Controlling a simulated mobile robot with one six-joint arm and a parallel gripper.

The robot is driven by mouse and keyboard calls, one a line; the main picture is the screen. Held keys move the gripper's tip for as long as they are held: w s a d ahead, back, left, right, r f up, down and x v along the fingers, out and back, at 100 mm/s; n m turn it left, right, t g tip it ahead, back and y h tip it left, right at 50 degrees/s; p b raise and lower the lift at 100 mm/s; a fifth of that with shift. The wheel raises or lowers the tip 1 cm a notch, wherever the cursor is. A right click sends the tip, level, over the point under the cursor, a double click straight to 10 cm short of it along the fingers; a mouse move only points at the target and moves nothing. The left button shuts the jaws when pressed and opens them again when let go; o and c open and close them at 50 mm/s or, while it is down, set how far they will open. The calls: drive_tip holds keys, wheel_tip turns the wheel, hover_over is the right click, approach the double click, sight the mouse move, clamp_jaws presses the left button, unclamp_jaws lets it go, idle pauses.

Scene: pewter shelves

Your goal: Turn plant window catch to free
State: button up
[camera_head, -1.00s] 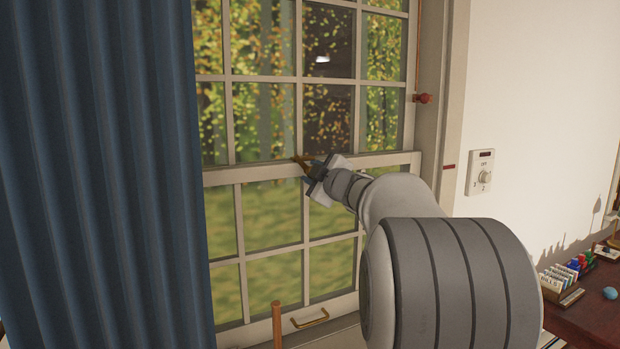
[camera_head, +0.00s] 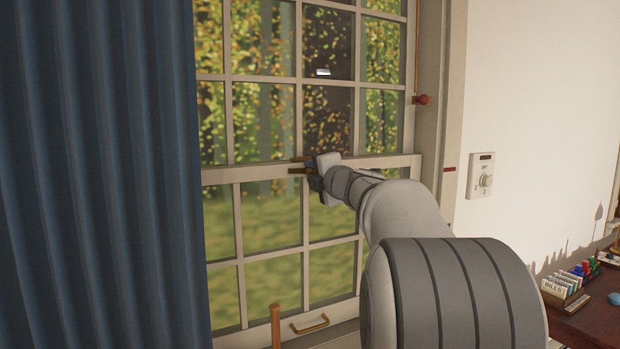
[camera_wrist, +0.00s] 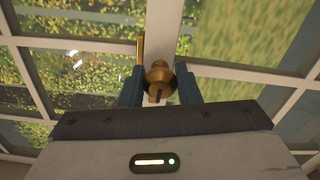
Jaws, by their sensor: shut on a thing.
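The window catch (camera_wrist: 158,78) is a brass piece with a round boss, mounted on the meeting rail of the sash window. In the wrist view it sits between the two blue-grey fingers of my gripper (camera_wrist: 160,88), which is shut on it. A thin brass arm of it shows beside the left finger. In the head view my gripper (camera_head: 312,174) is at the rail, and brass parts of the catch (camera_head: 298,171) stick out to its left. My gripper hides the rest of the catch there.
A blue curtain (camera_head: 100,170) hangs at the left. A brass sash handle (camera_head: 309,325) is on the window's bottom rail, with a wooden post (camera_head: 276,325) near it. A wall dial (camera_head: 482,176) is at the right, above a desk (camera_head: 590,325) with small items.

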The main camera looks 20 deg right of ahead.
drive_tip(key=shift+f+n, duration=0.1)
drive_tip(key=shift+n, duration=0.3)
drive_tip(key=o, duration=1)
drive_tip(key=shift+s, duration=0.1)
drive_tip(key=s, duration=0.7)
drive_tip(key=shift+s+d+b, duration=0.15)
drive_tip(key=shift+s+b, duration=0.2)
